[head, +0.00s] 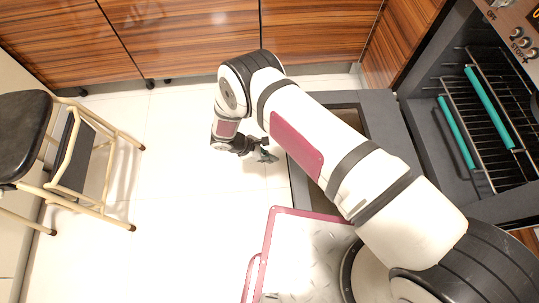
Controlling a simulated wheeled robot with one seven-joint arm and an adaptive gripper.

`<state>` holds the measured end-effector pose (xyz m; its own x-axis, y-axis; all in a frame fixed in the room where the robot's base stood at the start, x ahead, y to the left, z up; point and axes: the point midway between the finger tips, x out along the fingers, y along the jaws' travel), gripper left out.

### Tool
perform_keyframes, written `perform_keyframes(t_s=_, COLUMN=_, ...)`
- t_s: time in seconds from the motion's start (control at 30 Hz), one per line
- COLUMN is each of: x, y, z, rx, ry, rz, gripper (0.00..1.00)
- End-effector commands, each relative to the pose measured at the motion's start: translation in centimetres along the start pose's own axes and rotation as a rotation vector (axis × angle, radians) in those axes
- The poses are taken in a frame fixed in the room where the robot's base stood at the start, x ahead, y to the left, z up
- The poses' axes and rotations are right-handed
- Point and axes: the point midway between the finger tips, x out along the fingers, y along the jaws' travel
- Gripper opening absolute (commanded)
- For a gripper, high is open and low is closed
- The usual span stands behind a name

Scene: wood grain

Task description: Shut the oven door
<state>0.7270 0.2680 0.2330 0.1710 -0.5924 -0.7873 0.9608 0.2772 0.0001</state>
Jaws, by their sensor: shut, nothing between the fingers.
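The oven (480,120) stands at the right, with its dark cavity open to view. Its door (388,118) is folded down and open, a grey frame around a darker pane stretching left from the oven. My white arm crosses above the door and hides much of it. My gripper (267,155) is shut and empty, just left of the door's outer edge in the picture, with floor tiles behind it. I cannot tell its height relative to the door, and I see no clear contact.
Wire racks with teal rails (488,108) are inside the oven. Wood-grain cabinets (185,40) line the top. A stool with a black seat (22,135) stands at the left. The white tiled floor (180,200) between stool and door is clear. My base is at the bottom.

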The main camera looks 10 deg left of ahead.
Motion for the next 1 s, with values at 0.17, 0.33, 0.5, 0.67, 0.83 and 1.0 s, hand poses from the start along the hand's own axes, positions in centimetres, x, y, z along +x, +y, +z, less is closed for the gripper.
perform_keyframes(t_s=0.17, x=3.9, y=-0.1, z=-0.1, rx=0.0, ry=-0.001, rz=-0.004, gripper=0.0)
perform_keyframes(t_s=0.33, x=7.2, y=-0.1, z=-0.1, rx=0.001, ry=-0.002, rz=-0.003, gripper=0.0)
perform_keyframes(t_s=0.5, x=5.0, y=0.1, z=2.0, rx=0.002, ry=0.001, rz=0.0, gripper=0.0)
perform_keyframes(t_s=0.67, x=4.3, y=0.0, z=2.9, rx=0.0, ry=0.0, rz=-0.001, gripper=0.0)
perform_keyframes(t_s=0.83, x=4.1, y=0.0, z=3.2, rx=0.001, ry=0.0, rz=-0.001, gripper=0.0)
perform_keyframes(t_s=1.0, x=4.1, y=0.0, z=3.2, rx=0.001, ry=0.0, rz=-0.001, gripper=0.0)
